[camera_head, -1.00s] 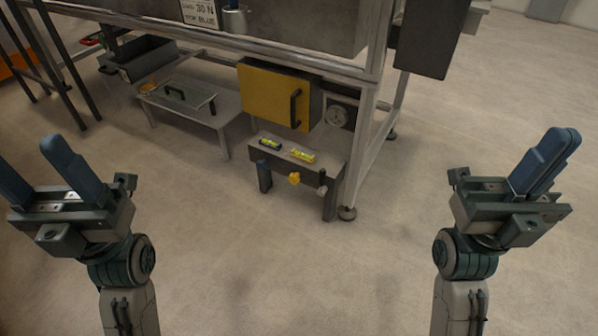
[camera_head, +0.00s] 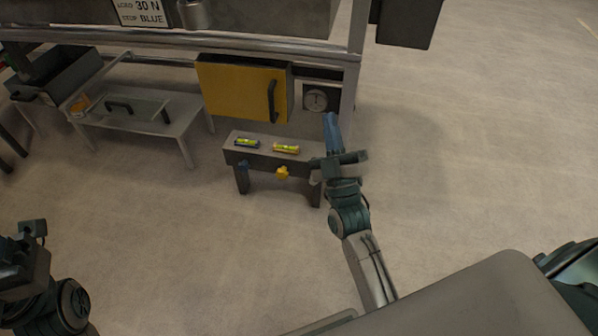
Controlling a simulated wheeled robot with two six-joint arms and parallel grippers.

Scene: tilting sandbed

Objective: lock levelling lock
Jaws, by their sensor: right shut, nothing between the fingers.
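A small dark bench (camera_head: 235,150) carries two spirit vials, a left one (camera_head: 247,143) with a blue base and a right one (camera_head: 287,149) with a yellow base. On its front are a blue knob (camera_head: 243,165) and a yellow knob (camera_head: 282,172). The bench's right end, where a third knob stood in the earlier view, is mostly hidden by my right gripper (camera_head: 332,120). That gripper is shut and empty, its blue fingers pointing away; I cannot tell if it touches the bench. My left gripper (camera_head: 22,262) is at the lower left edge, its fingers out of sight.
Behind the bench hangs a yellow door (camera_head: 240,90) with a black handle, beside a round dial (camera_head: 316,99). A low grey table (camera_head: 150,110) with a handled plate stands left. The metal frame (camera_head: 351,75) rises behind my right gripper. Floor on the right is clear.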

